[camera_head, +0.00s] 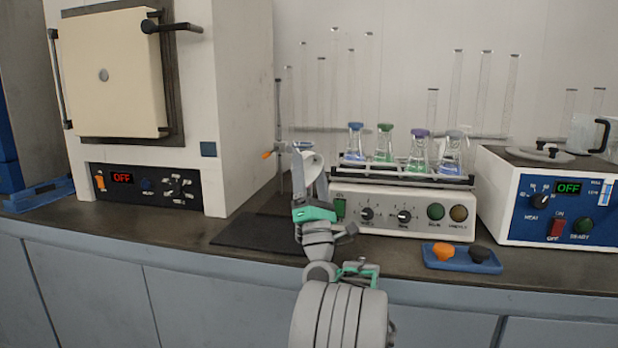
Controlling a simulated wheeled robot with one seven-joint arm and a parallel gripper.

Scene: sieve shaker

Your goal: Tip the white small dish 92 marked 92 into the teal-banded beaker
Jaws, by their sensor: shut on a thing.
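My gripper (313,184) is raised over the bench in front of the back wall, left of the shaker with flasks. I cannot make out a teal-banded beaker; the area behind my gripper and arm is partly hidden.
A dark mat (250,232) lies left of my arm, with a thin stand (279,115) behind. A furnace (235,100) stands left. The flask shaker (385,212) is close on the right, then a blue tray (462,266) and a blue-fronted device (520,215).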

